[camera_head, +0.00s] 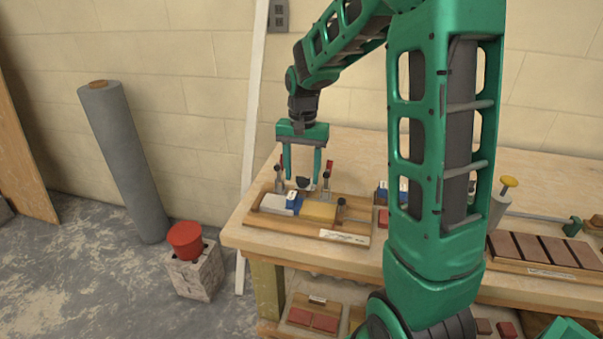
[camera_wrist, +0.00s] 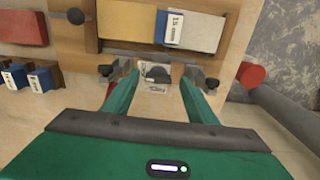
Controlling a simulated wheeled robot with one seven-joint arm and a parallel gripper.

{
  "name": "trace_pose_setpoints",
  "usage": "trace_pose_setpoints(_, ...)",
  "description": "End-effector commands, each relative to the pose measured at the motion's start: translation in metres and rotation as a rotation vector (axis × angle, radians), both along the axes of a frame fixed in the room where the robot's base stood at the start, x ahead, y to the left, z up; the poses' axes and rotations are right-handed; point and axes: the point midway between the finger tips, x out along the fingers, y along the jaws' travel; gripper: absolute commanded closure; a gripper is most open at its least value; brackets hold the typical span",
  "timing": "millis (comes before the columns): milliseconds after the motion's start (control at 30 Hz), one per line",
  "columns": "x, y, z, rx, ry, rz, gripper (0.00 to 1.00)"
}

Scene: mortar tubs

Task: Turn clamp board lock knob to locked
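The wooden clamp board (camera_head: 345,238) lies on the bench, holding a grey block (camera_head: 275,204), a blue block (camera_head: 293,201) and a yellow block (camera_head: 318,211). The dark lock knob (camera_head: 303,183) is at its rear edge, between two upright clamps with red handles. In the wrist view the knob (camera_wrist: 155,73) sits on a small pale labelled plate, its lettering too small to read. My gripper (camera_head: 303,172) is open above the rear edge. Its fingertips (camera_wrist: 160,76) are on either side of the knob, with visible gaps; contact is not seen.
A grey roll (camera_head: 122,160) leans against the wall. A red bucket (camera_head: 186,240) stands on a block. The floor at front left is free.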

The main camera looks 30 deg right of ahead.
Motion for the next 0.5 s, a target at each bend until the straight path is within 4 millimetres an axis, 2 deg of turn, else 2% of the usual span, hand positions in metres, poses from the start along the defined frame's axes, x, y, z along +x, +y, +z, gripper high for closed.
trace_pose_setpoints(300, -0.001, -0.001, 0.002, 0.0, 0.003, -0.002, 0.48)
trace_pose_setpoints(500, -0.001, -0.001, 0.028, -0.001, 0.001, -0.001, 0.48)
